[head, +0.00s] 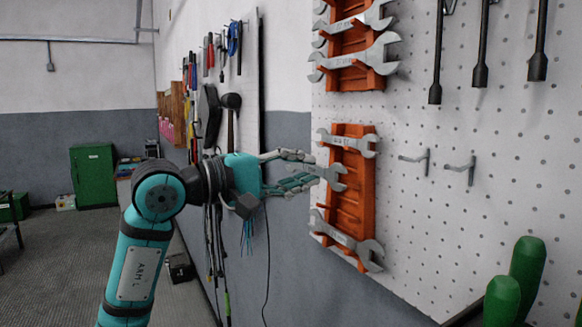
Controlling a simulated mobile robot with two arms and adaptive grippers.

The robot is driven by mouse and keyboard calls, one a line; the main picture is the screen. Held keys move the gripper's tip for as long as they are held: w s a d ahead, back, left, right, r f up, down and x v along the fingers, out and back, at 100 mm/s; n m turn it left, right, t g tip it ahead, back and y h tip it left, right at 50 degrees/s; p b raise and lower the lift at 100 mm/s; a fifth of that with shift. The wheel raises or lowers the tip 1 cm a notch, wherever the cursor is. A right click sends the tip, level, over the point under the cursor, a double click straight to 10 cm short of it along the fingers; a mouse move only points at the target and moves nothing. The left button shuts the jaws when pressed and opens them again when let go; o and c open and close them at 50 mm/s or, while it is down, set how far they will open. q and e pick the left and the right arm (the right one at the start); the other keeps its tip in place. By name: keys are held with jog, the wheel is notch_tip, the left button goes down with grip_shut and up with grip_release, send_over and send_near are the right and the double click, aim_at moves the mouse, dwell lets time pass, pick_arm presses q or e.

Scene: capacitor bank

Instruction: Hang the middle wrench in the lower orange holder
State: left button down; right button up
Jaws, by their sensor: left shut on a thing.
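The lower orange holder (354,211) is a slotted rack on the white pegboard. One silver wrench (347,142) lies across its top and another silver wrench (346,241) lies tilted across its lower part. The middle wrench (331,175) is between them, its right open jaw in front of the holder. My left gripper (305,174), coming from the left, is shut on this wrench's left end. The fingers hide that end. I cannot tell whether the wrench touches the holder. My right gripper is not in view.
An upper orange holder (349,42) with several wrenches is above. Two empty metal hooks (460,169) stick out at the right. Dark bars (482,50) hang at the upper right. Green rounded handles (527,270) stand at the lower right. Tools, including a black mallet (231,101), hang behind my gripper.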

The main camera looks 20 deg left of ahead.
aim_at(310, 170)
pick_arm(q)
jog(key=shift+w+d, duration=0.2)
jog(key=shift+p+x, duration=0.35)
jog(key=shift+x, duration=0.45)
jog(key=shift+w+d, duration=0.25)
jog(key=shift+w, duration=0.15)
jog(key=shift+p+x, duration=0.55)
jog(key=shift+x, duration=0.25)
jog(key=shift+d+f+b, duration=0.15)
jog(key=shift+f+b, duration=0.2)
jog(key=shift+f, duration=0.1)
jog(key=shift+w+d+f, duration=0.2)
jog(key=shift+w+f, duration=0.05)
jog(key=shift+w, duration=0.1)
jog(key=shift+w+d+f+b, duration=0.15)
jog(key=shift+w+b, duration=0.15)
jog(key=shift+b, duration=0.1)
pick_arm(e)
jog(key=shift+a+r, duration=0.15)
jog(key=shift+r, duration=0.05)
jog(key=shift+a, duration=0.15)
